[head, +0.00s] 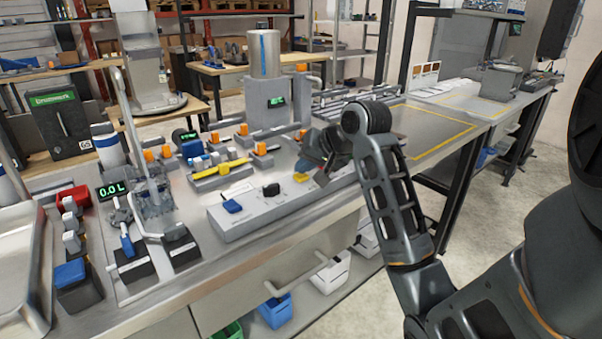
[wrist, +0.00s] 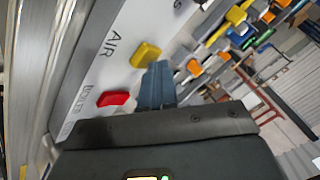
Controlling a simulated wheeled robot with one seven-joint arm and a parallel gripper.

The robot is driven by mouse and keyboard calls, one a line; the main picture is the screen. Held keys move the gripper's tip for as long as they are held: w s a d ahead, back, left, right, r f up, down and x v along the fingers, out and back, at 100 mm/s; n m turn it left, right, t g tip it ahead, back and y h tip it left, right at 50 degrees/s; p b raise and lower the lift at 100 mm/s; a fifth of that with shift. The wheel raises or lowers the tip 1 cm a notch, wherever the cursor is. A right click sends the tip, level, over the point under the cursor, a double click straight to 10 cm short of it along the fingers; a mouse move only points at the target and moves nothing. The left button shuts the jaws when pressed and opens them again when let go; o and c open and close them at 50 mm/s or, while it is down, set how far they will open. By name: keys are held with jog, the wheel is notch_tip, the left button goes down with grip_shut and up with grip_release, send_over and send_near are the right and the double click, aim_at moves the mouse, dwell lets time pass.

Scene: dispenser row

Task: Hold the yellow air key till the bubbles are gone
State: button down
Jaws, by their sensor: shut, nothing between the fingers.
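The yellow air key (head: 301,177) sits on the sloped grey panel (head: 245,217). In the wrist view the yellow key (wrist: 146,54) lies beside the printed word AIR. My gripper (head: 306,164) is just above the key in the head view. In the wrist view the closed blue fingertips of my gripper (wrist: 158,66) are right at the key's edge, with nothing held. I cannot tell whether they touch or press it. A clear vessel (head: 153,196) stands at the left; bubbles in it are too small to make out.
A red key (wrist: 112,98) is close to the yellow one in the wrist view. A blue key (head: 232,206) and a black knob (head: 271,189) share the panel. A green display (head: 111,190) reads 0.0 L. A steel cylinder (head: 264,55) stands behind.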

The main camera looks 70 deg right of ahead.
aim_at(304, 176)
jog(key=shift+r+p, duration=0.95)
jog(key=shift+p, duration=0.2)
jog(key=shift+r, duration=0.1)
notch_tip(304, 176, up, 5)
jog(key=p, duration=0.5)
dwell(1.0)
